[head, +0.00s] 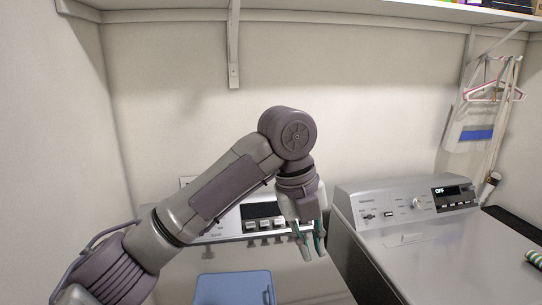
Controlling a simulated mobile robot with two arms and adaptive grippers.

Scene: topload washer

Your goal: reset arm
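My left arm comes in from the lower left and bends down at the wrist. My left gripper (313,254) hangs fingers-down over the back right part of the left machine's grey top (300,283), in front of its control panel (261,222). Its two fingers look a little apart, with nothing seen between them. My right gripper is not in the head view.
A blue flat item (234,288) lies on the left machine at the bottom. The right machine (430,255) stands close beside it, its panel reading OFF. A shelf (340,8) runs along the top, with brackets. Hangers (495,92) and a cloth hang at right.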

